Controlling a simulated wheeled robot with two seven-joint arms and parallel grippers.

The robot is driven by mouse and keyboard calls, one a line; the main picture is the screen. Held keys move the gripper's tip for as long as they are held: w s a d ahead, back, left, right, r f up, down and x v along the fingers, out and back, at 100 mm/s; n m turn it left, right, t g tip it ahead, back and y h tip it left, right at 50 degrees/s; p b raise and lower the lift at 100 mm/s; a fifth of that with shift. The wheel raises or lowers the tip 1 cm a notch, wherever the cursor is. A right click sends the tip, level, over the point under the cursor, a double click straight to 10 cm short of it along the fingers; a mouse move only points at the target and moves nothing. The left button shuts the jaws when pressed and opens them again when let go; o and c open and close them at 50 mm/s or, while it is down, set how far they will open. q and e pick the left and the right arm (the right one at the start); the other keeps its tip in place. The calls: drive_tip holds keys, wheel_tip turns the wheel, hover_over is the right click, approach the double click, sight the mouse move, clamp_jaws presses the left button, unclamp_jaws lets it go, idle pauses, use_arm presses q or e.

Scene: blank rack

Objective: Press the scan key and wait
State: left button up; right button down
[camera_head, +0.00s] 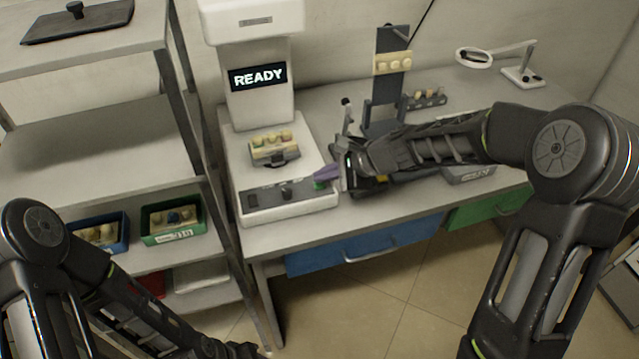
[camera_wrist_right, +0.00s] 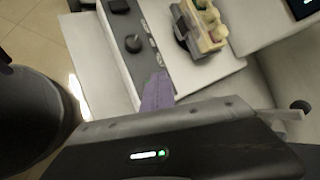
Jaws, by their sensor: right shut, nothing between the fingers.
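The scanner (camera_head: 262,100) is a white machine on the bench, and its screen (camera_head: 257,77) reads READY. Its front panel (camera_head: 262,203) carries a dark knob (camera_head: 287,191) and a green key (camera_head: 320,185) at the right end. The knob also shows in the wrist view (camera_wrist_right: 133,43). My right gripper (camera_head: 326,173) is shut and empty, with its purple fingertips right at the green key. I cannot tell whether they touch it. In the wrist view the purple fingertips (camera_wrist_right: 157,92) cover the key's end of the panel. My left arm is at the lower left; its gripper is out of frame.
A holder with several pale pieces (camera_head: 272,147) sits on the scanner's plate. A dark stand (camera_head: 387,100) and a magnifier lamp (camera_head: 474,58) stand behind my right arm. A shelf rack at left holds a blue bin (camera_head: 98,248) and a green bin (camera_head: 172,239).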

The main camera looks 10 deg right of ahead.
sight(323, 186)
drive_tip(key=shift+f+b, duration=0.5)
idle(0.3)
drive_tip(key=shift+r, duration=0.1)
drive_tip(key=shift+r+p, duration=0.8)
drive_tip(key=shift+p, duration=0.05)
wheel_tip(323, 186, up, 5)
drive_tip(key=p, duration=0.4)
idle(0.9)
